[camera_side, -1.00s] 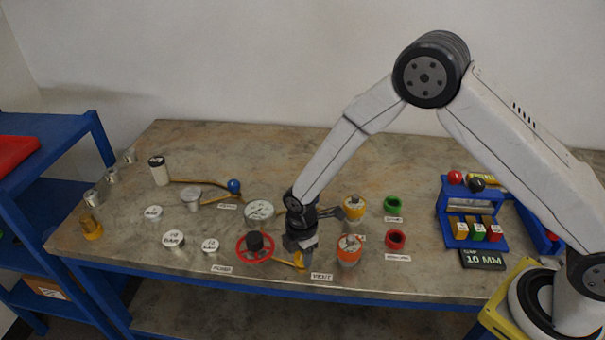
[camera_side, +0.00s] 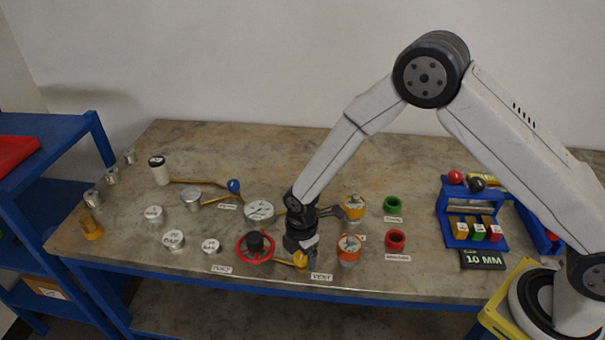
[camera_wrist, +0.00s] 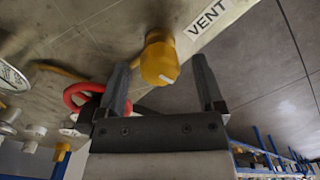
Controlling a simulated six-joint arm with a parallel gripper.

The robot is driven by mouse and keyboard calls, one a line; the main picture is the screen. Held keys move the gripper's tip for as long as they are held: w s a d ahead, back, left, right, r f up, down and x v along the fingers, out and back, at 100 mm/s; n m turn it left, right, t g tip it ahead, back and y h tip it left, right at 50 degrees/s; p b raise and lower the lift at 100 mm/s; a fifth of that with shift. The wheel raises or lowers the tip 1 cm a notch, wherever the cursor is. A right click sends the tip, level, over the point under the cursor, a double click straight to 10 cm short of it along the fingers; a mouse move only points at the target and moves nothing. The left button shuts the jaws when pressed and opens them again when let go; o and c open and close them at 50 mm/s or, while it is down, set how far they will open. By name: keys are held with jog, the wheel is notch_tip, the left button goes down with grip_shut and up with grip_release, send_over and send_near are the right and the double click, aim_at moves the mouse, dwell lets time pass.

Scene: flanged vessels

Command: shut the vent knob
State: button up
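The vent knob is a small yellow knob (camera_wrist: 160,62) with a white mark on its face, beside the white VENT label (camera_wrist: 208,18) in the wrist view. In the side view the knob (camera_side: 301,260) shows just below my gripper (camera_side: 300,243), at the front of the bench, with its label (camera_side: 321,277) to the right. In the wrist view my gripper (camera_wrist: 162,68) is open, one finger on each side of the knob, with gaps between. I cannot tell whether the white mark stands at open or shut.
A red handwheel (camera_side: 255,247) with a dark hub stands close to the left. An orange-topped vessel (camera_side: 349,250) stands close to the right, with a yellow-topped one (camera_side: 354,207) behind. A yellow pipe runs from the handwheel to the knob. The bench's front edge is close.

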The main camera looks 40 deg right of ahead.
aim_at(302, 255)
jog(key=shift+r, duration=0.1)
jog(key=shift+r, duration=3.8)
jog(key=shift+s+d+r+m, duration=0.1)
jog(key=shift+d+r+m, duration=0.2)
jog(key=s+d+r+m+t, duration=0.1)
jog(key=s+d+r+m, duration=0.3)
jog(key=s+d+m, duration=0.3)
jog(key=s+d+r+m+t, duration=0.1)
jog(key=s+d+r+m, duration=0.4)
jog(key=m, duration=0.5)
jog(key=shift+s+d+m+t, duration=0.3)
jog(key=shift+s+d, duration=0.8)
jog(key=shift+s, duration=0.1)
